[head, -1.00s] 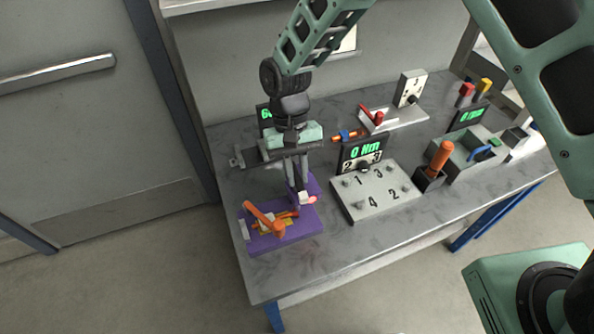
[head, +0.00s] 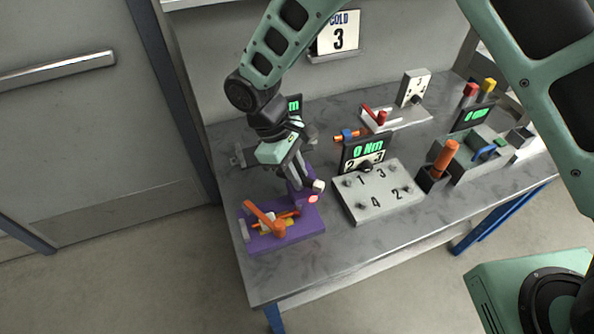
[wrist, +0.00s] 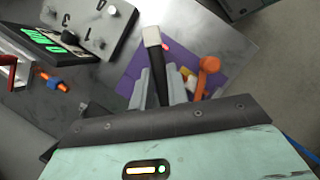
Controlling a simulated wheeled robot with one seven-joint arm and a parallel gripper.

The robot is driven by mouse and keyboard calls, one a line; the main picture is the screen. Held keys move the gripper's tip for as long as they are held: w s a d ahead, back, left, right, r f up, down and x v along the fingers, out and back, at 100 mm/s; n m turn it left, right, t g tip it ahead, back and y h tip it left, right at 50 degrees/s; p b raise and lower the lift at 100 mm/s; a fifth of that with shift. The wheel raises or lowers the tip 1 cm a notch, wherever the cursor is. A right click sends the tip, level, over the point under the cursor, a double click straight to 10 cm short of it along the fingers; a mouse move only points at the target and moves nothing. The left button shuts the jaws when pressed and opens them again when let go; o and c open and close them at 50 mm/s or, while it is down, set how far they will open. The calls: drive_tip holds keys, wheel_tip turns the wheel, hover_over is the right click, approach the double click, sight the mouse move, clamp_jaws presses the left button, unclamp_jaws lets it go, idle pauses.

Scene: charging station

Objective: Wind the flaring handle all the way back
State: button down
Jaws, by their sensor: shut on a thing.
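The flaring handle (wrist: 153,45), a dark bar with a white end, lies between the fingers of my gripper (wrist: 157,82) in the wrist view. My gripper is shut on it, and the white end sticks out past the fingertips. In the head view the white end (head: 318,185) shows beside my tilted gripper (head: 304,175), above the back right of the purple fixture (head: 290,238). A glowing red-pink ring (head: 313,198) sits just below it. The handle's inner end and pivot are hidden behind my gripper.
An orange-handled tool (head: 444,155) stands farther right. The table's front left is clear.

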drive_tip(key=n+t, duration=0.1)
drive_tip(key=n, duration=0.3)
drive_tip(key=shift+s+a+t+b, duration=0.1)
drive_tip(key=shift+t+b, duration=0.25)
drive_tip(key=shift+t, duration=0.05)
drive_tip(key=shift+n+t, duration=0.6)
drive_tip(key=shift+n, duration=1.2)
drive_tip(key=c, duration=1.4)
unclamp_jaws()
drive_tip(key=shift+s, duration=0.1)
drive_tip(key=shift+o, duration=0.2)
drive_tip(key=shift+b, duration=0.3)
drive_tip(key=b+v, duration=0.3)
drive_tip(key=v, duration=1.4)
drive_tip(key=shift+a, duration=0.3)
drive_tip(key=shift+r, duration=0.15)
